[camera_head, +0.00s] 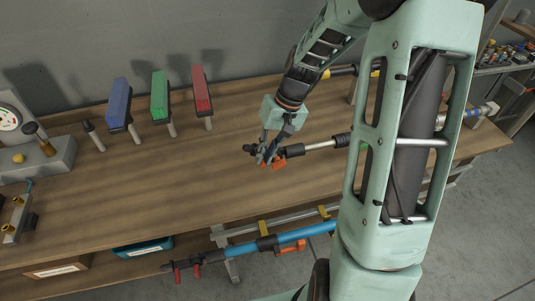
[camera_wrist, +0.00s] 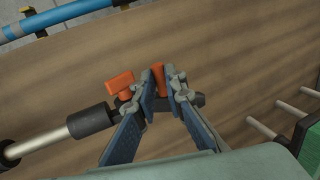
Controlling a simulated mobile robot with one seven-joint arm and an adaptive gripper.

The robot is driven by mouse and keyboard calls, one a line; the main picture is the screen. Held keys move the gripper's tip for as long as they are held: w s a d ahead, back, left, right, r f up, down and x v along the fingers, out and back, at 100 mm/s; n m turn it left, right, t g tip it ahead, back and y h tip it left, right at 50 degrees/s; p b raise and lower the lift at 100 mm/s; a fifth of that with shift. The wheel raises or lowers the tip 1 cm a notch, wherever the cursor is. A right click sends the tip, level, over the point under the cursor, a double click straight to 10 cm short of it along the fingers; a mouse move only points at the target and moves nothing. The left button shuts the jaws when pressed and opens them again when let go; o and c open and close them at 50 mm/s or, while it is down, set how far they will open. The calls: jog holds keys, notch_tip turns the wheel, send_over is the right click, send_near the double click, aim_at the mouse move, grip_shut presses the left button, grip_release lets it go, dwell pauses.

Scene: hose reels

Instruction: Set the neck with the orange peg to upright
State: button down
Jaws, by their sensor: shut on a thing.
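The orange peg (camera_wrist: 159,78) stands between the two fingers of my gripper (camera_wrist: 161,92) in the wrist view, and the gripper is shut on it. The peg sits on a short dark neck (camera_wrist: 196,100), partly hidden behind the fingers. The neck runs roughly in line with a silver rod (camera_wrist: 42,141) that has a black collar (camera_wrist: 88,120). An orange lever (camera_wrist: 120,84) sits beside the neck, left of the fingers. In the head view my gripper (camera_head: 268,155) is over the bench at the rod's left end, with orange parts (camera_head: 279,163) under it. The neck's exact tilt is unclear.
Blue (camera_head: 118,102), green (camera_head: 159,95) and red (camera_head: 201,90) blocks on pegs stand at the back left. A gauge device (camera_head: 40,155) is at the far left. A blue pole (camera_head: 285,238) hangs along the bench's front edge. The bench (camera_head: 190,180) left of my gripper is clear.

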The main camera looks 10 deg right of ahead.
jog(key=d+y, duration=0.1)
jog(key=y, duration=0.1)
jog(key=d+y+b, duration=0.1)
jog(key=d+y, duration=0.1)
jog(key=y, duration=0.1)
jog(key=shift+w+r+b, duration=0.1)
jog(key=shift+r+b, duration=0.2)
jog(key=shift+r, duration=0.1)
jog(key=d+y+b, duration=0.2)
jog(key=y, duration=0.1)
jog(key=d+y+b, duration=0.1)
jog(key=y+b, duration=0.1)
jog(key=y, duration=0.1)
jog(key=shift+d, duration=0.4)
jog(key=shift+y, duration=0.3)
jog(key=c, duration=2)
grip_release()
jog(key=shift+o, duration=0.2)
jog(key=v, duration=1.2)
jog(key=shift+w, duration=0.1)
